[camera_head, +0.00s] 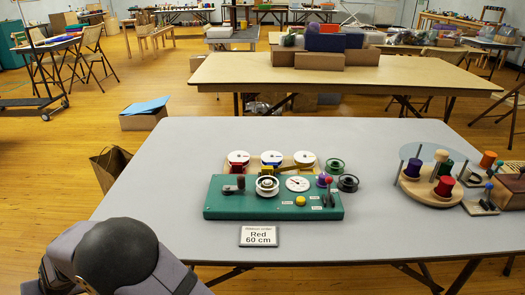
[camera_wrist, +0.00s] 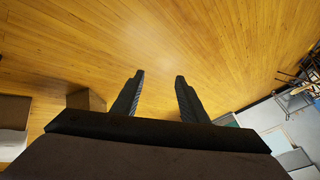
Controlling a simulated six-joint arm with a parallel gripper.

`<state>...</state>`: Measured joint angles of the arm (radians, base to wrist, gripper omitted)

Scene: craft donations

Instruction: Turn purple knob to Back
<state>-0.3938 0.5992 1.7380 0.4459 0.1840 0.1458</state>
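The purple knob (camera_head: 321,181) sits at the right end of the green panel box (camera_head: 240,211), which lies on the grey table. Small white labels (camera_head: 315,197) stand near the knob, too small to read, so I cannot tell its setting. A red-topped lever (camera_head: 329,182) is just right of it, and a yellow button (camera_head: 300,201) is to its lower left. In the wrist view my gripper (camera_wrist: 159,76) is open and empty, with wooden floor beyond its fingers. In the head view only part of my arm shows at the lower left, well away from the panel.
A sign reading "Red 60 cm" (camera_head: 259,236) stands before the panel. Ribbon spools (camera_head: 271,157) stand behind it. A round wooden stand with coloured spools (camera_head: 413,190) is at the right. A brown bag (camera_head: 110,170) stands left of the table. The table's left part is clear.

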